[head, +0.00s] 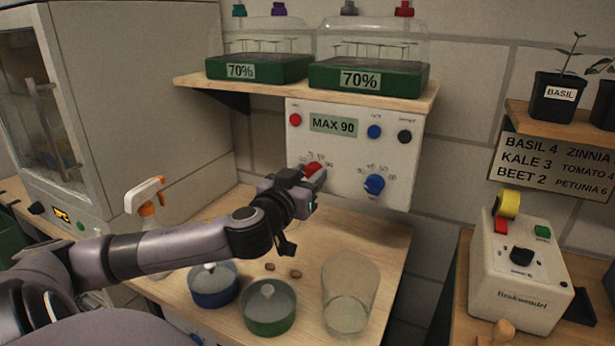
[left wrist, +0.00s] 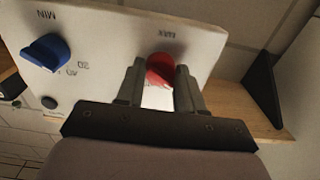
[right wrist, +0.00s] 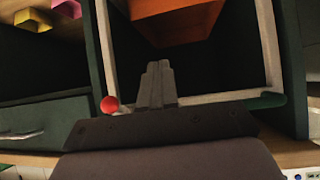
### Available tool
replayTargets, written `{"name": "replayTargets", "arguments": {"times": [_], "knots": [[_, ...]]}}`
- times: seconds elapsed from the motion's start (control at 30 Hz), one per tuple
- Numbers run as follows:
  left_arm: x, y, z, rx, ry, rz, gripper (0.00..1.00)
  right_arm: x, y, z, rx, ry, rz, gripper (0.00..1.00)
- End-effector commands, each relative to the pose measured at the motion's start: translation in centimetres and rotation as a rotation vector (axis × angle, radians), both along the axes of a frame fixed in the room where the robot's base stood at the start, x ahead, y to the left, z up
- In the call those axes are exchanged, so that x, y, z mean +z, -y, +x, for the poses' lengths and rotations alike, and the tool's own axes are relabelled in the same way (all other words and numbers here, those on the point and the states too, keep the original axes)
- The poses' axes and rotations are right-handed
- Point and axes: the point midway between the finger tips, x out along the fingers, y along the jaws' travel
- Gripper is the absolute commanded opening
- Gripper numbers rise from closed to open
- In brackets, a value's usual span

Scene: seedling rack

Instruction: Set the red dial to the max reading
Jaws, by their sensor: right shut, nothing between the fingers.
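The white control panel (head: 352,190) bears a small display reading MAX 90 (head: 334,125). The red dial (head: 312,170) is on its lower left, partly hidden in the head view by my left gripper (head: 311,180); I cannot read its setting. In the left wrist view, which sees the panel upside down, the red dial (left wrist: 160,70) lies between the fingertips of my left gripper (left wrist: 160,68), with slight gaps showing beside it. My right gripper (right wrist: 160,72) is shut and empty, away from the panel, seen only in the right wrist view.
A blue dial (head: 374,185) is right of the red one. A shelf (head: 290,89) with green trays overhangs the panel. A glass jar (head: 348,290) and two pots stand below. In the right wrist view, a small red ball-like knob (right wrist: 109,104) is beside the gripper.

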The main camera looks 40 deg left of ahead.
Motion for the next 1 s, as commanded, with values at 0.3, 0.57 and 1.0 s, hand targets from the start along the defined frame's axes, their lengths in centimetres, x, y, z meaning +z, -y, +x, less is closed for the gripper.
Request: {"name": "replayTargets", "arguments": {"times": [0.3,0.57,1.0], "knots": [[0.0,0.0,0.0,0.001,-0.005,0.014,0.06,0.1,0.0,0.0,0.001,0.001,-0.001,0.0],[0.0,-0.1,0.0,0.003,-0.04,0.122,0.06,0.4,0.0,0.0,0.001,0.001,-0.001,0.0],[0.1,-0.1,0.0,0.003,-0.158,0.499,0.06,1.3,0.0,0.1,0.001,0.001,-0.001,0.0]]}}
